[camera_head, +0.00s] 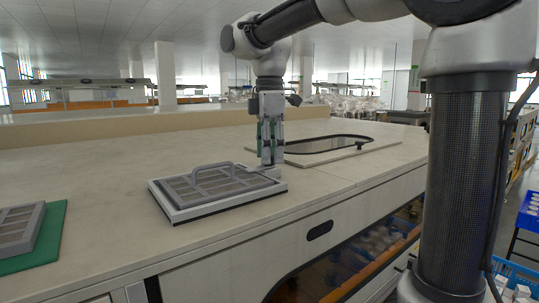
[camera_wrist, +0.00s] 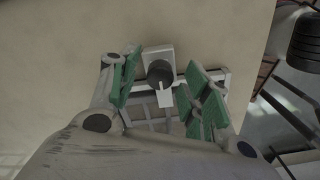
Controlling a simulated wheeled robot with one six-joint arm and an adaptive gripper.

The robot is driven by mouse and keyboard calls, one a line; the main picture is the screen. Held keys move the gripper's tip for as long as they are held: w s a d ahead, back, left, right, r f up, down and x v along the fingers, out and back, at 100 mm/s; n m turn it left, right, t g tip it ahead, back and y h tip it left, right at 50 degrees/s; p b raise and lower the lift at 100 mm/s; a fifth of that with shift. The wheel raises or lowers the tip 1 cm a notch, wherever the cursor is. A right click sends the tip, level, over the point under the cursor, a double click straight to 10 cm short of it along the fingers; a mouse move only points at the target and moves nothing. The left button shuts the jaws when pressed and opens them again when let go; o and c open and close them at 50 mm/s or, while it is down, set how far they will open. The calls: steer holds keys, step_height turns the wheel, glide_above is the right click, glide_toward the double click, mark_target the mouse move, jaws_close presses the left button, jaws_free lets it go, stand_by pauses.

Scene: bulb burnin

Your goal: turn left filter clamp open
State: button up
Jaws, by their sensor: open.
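A grey slatted filter (camera_head: 222,185) with an arched handle sits in a white frame (camera_head: 205,211) on the counter. My gripper (camera_head: 270,160) points down at the frame's far right end. In the wrist view, a clamp (camera_wrist: 160,74) with a dark round knob and a pale tab sits on a light block at the frame's edge. My open gripper (camera_wrist: 163,80) has its green-padded fingers on either side of the clamp, with gaps visible on both sides. In the head view the gripper hides most of this clamp.
Another grey filter (camera_head: 18,226) lies on a green mat (camera_head: 45,245) at the left. A dark-rimmed opening (camera_head: 328,145) with a small black knob (camera_head: 360,144) is behind right. The pale counter (camera_head: 90,170) between the filters is clear. A blue crate (camera_head: 520,285) stands low right.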

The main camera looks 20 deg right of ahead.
steer(key=shift+f, duration=0.55)
steer(key=c, duration=1)
steer(key=shift+c, duration=0.2)
